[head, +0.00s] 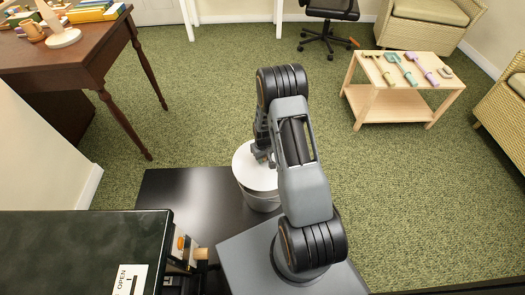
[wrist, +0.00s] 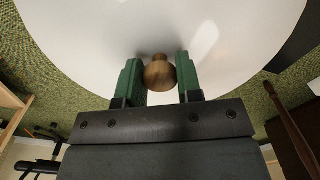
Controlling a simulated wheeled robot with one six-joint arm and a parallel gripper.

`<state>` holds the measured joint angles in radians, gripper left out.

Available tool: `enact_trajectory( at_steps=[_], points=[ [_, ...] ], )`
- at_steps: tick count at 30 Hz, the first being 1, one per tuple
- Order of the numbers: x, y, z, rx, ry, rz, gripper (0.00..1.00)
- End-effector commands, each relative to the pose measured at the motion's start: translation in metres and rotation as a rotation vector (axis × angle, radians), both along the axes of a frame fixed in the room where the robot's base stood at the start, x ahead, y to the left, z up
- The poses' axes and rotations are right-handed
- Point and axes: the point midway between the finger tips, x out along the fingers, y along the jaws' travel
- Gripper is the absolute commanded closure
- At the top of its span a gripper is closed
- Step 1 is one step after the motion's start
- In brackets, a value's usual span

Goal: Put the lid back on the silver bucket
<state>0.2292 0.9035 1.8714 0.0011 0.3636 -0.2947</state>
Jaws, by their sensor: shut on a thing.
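The lid (head: 247,168) is a pale round disc over the silver bucket (head: 262,202), which stands on a dark low table top. I cannot tell whether the lid rests on the rim or hangs just above it. In the wrist view the lid (wrist: 90,35) fills the upper part, with a round wooden knob (wrist: 159,73) at its middle. My gripper (head: 262,156) is over the lid, its green fingers on both sides of the knob and shut on it. In the wrist view my gripper (wrist: 157,82) also shows, and the lid hides the bucket.
The dark table top (head: 180,190) has free room left of the bucket. A dark green-topped cabinet (head: 80,245) stands at the front left. A wooden desk (head: 75,50) is at the back left. A light wood table (head: 400,90) with several tools stands at the right on green carpet.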

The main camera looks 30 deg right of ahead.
Motion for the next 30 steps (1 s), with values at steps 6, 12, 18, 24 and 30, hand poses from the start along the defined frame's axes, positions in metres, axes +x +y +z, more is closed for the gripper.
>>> enact_trajectory(
  at_steps=[6,12,18,24,30],
  points=[
    [-0.002,-0.004,-0.011,0.0,0.0,-0.007,0.95],
    [-0.001,-0.003,-0.026,0.0,-0.001,-0.004,0.95],
    [-0.001,-0.002,-0.044,0.0,-0.001,-0.003,0.95],
    [-0.001,-0.001,-0.06,0.0,-0.001,-0.002,0.95],
    [-0.001,-0.001,-0.064,0.0,-0.001,-0.002,0.95]
  ],
)
